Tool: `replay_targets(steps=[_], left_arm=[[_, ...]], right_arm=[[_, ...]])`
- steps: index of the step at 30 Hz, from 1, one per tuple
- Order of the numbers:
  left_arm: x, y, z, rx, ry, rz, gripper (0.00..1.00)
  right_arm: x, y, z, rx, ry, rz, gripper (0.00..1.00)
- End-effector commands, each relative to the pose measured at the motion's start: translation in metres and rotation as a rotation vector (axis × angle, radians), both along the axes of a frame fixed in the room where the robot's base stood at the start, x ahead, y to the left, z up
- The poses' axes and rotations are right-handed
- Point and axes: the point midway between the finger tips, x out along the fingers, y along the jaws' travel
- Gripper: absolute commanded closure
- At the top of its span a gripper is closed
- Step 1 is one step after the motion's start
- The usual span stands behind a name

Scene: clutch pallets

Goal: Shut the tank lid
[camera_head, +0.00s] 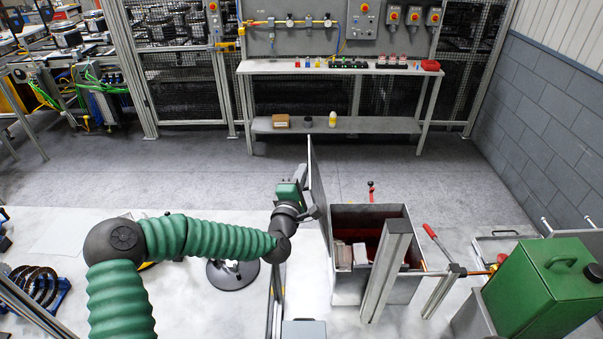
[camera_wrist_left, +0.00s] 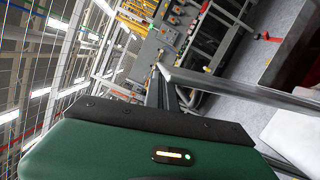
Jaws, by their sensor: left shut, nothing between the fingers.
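The grey tank (camera_head: 345,291) stands open right of centre in the head view, with a dark red inside and pale blocks in it. Its grey lid (camera_head: 316,180) stands nearly upright along the tank's left edge. My left gripper (camera_head: 312,212) is shut and empty, at the lid's left side; whether it touches the lid is unclear. In the left wrist view the gripper's dark fingers (camera_wrist_left: 168,93) sit close by the lid's metal edge (camera_wrist_left: 240,90), and the red tank inside shows at the right. My right gripper is not in view.
A grey upright post (camera_head: 387,270) stands in front of the tank. A red-handled lever (camera_head: 437,241) and a green canister (camera_head: 541,288) are to its right. A workbench (camera_head: 335,67) stands at the back, with clear floor before it.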

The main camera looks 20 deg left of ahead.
Motion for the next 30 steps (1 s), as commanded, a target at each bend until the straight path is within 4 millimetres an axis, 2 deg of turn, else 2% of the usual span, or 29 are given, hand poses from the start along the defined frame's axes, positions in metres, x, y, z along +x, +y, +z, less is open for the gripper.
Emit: replay_targets(steps=[5, 8, 14, 21, 27, 30], left_arm=[[0.003, -0.014, 0.006, 0.041, 0.010, -0.005, 1.00], [0.007, -0.030, 0.011, 0.088, 0.022, -0.005, 1.00], [0.020, -0.074, 0.018, 0.223, 0.059, -0.008, 1.00], [0.035, -0.130, 0.016, 0.402, 0.112, -0.008, 1.00], [0.045, -0.164, 0.009, 0.521, 0.148, -0.005, 1.00], [0.049, -0.175, 0.006, 0.563, 0.161, -0.003, 1.00]], right_arm=[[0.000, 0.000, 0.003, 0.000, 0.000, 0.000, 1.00], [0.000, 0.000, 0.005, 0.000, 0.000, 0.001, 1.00], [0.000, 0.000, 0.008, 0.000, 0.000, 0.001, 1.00], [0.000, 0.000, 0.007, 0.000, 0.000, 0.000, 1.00], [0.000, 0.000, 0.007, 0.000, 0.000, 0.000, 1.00], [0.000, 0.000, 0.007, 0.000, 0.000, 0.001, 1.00]])
